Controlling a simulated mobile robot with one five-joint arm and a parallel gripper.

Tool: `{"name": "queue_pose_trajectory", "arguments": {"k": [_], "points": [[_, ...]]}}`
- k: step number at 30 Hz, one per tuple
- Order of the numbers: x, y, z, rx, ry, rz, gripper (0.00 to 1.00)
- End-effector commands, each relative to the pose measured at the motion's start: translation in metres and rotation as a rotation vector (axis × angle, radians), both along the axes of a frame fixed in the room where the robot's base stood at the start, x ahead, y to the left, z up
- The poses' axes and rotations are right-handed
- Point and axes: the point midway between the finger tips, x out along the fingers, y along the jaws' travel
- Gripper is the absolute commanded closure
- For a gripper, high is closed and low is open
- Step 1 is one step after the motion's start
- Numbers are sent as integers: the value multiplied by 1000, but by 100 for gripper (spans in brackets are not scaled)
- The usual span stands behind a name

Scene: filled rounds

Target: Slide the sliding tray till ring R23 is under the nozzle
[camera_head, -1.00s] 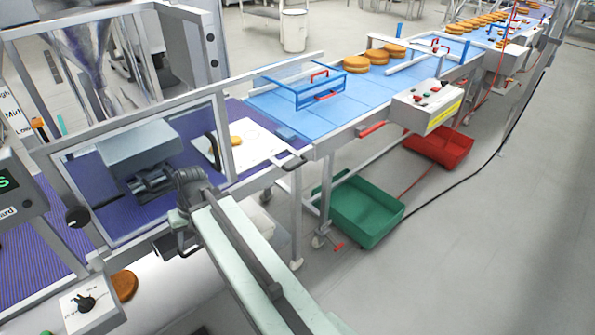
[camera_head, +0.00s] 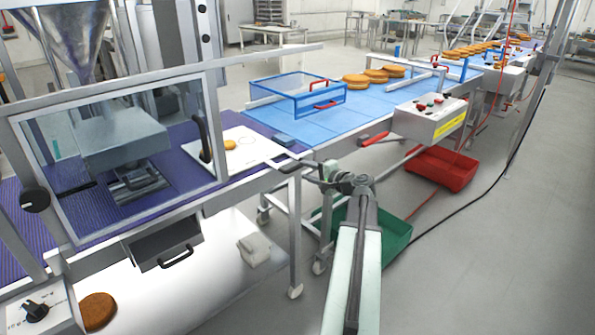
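The sliding tray is a white plate (camera_head: 262,148) on the purple belt, with a small orange-brown round (camera_head: 230,145) near its left side. The grey filling head (camera_head: 122,138) is behind the clear guard at the left, under the steel hopper (camera_head: 72,40). Its nozzle tip and the label R23 cannot be made out.
The guard frame (camera_head: 216,125) stands between the tray and the filling head. Blue belt (camera_head: 330,122) with a blue-framed cover (camera_head: 297,98) lies to the right. A control box (camera_head: 430,118) juts out from the belt. Green (camera_head: 396,245) and red (camera_head: 440,168) crates are on the floor.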

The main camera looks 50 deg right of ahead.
Motion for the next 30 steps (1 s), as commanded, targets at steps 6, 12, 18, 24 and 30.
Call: {"name": "queue_pose_trajectory", "arguments": {"k": [6,12,18,24,30], "points": [[42,-4,-11,1,1,4,63],[58,-4,-13,1,1,3,63],[58,-3,-13,0,1,3,63],[58,-3,-13,0,2,4,100],[58,-2,-13,0,2,4,100]]}}
